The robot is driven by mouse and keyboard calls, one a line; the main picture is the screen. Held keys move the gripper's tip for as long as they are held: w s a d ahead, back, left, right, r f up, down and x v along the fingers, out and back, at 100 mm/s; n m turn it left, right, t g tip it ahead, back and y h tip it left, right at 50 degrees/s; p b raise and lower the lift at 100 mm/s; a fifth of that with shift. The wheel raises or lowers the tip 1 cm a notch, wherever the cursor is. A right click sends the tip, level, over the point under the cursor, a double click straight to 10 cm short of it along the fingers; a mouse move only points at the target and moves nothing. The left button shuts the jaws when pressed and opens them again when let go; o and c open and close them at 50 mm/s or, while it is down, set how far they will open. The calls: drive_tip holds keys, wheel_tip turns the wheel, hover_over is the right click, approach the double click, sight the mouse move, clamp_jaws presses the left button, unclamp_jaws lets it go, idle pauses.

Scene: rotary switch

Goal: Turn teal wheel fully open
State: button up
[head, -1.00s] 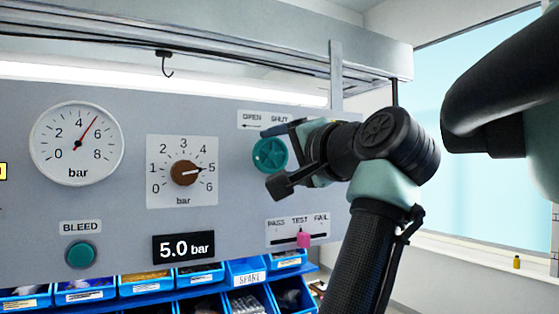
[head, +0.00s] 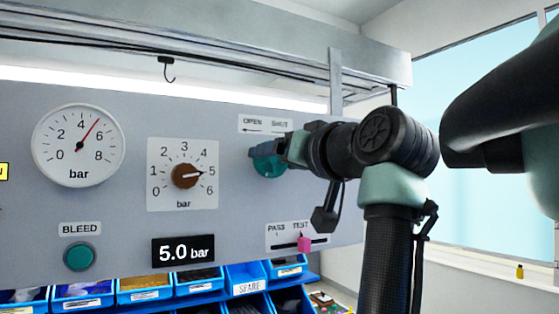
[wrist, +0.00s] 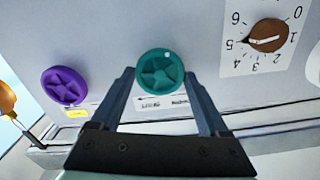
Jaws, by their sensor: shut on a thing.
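The teal wheel (head: 268,167) is on the grey panel below the OPEN/SHUT label (head: 265,123), whose arrow points left to OPEN. My gripper (head: 268,152) is at the wheel and hides part of it in the head view. In the wrist view, the teal wheel (wrist: 160,73) shows its face with spokes and a small pale dot near the rim at the top. My gripper (wrist: 160,78) has one finger on each side of the wheel's rim and is shut on it.
A purple wheel (wrist: 64,86) is beside the teal one in the wrist view. A brown knob (head: 185,176) points near 5, the gauge (head: 79,145) reads about 5, and a pink slider (head: 304,244) sits below. Blue bins (head: 145,285) stand under the panel.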

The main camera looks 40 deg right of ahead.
drive_tip(key=n, duration=0.4)
drive_tip(key=shift+f+n, duration=0.15)
drive_tip(key=shift+n, duration=0.25)
idle(0.4)
drive_tip(key=o, duration=1.2)
drive_tip(key=shift+o, duration=0.2)
drive_tip(key=shift+s+a, duration=0.1)
